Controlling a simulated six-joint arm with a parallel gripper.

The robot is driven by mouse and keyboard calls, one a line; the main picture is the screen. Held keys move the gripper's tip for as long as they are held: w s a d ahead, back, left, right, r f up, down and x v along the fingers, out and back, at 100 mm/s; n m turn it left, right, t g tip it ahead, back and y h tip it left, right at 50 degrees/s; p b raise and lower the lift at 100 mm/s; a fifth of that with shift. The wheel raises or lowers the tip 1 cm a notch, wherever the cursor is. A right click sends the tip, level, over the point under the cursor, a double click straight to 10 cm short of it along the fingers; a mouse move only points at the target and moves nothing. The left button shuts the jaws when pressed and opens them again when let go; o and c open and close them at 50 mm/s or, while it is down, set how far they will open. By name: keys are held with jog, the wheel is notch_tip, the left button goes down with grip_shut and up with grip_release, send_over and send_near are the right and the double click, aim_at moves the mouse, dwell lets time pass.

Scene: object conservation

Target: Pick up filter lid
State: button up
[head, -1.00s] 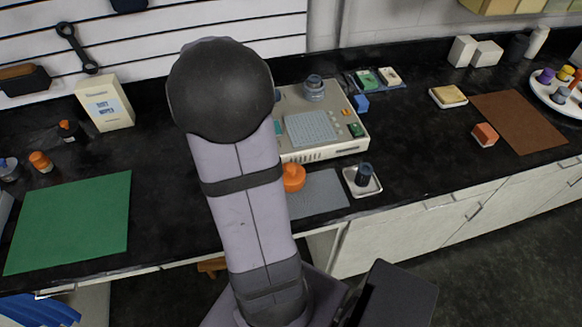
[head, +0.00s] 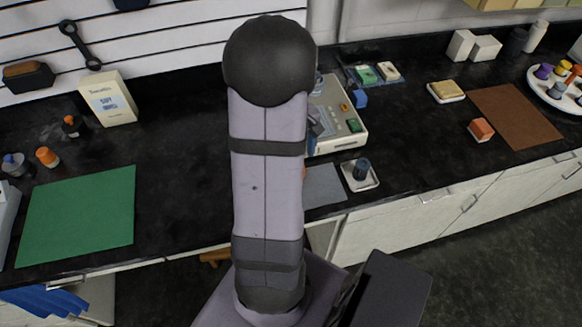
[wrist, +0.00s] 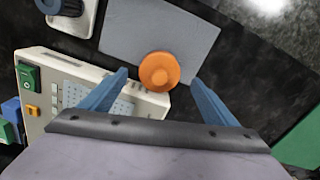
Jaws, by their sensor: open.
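The orange round lid (wrist: 159,71), which I take for the filter lid, lies on a grey mat (wrist: 195,38) near its edge by the cream device. In the wrist view it appears between the two blue fingers of my gripper (wrist: 160,79). The fingers are spread wide and hold nothing. Whether they are level with the lid or above it, I cannot tell. In the head view my arm hides almost all of the lid; only a thin orange sliver shows at the arm's right edge.
The cream device (head: 340,138) stands behind the grey mat. A white tray with a dark knob-like piece (head: 361,169) sits just right of the mat. A green mat (head: 78,217) lies at left and a brown mat (head: 515,120) at right. The black counter left of my arm is mostly clear.

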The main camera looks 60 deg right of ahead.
jog(key=shift+w+d+f+p, duration=0.15)
jog(key=shift+f+p, duration=0.9)
jog(key=shift+f, duration=1.55)
jog(key=shift+c, duration=0.6)
jog(key=c, duration=1)
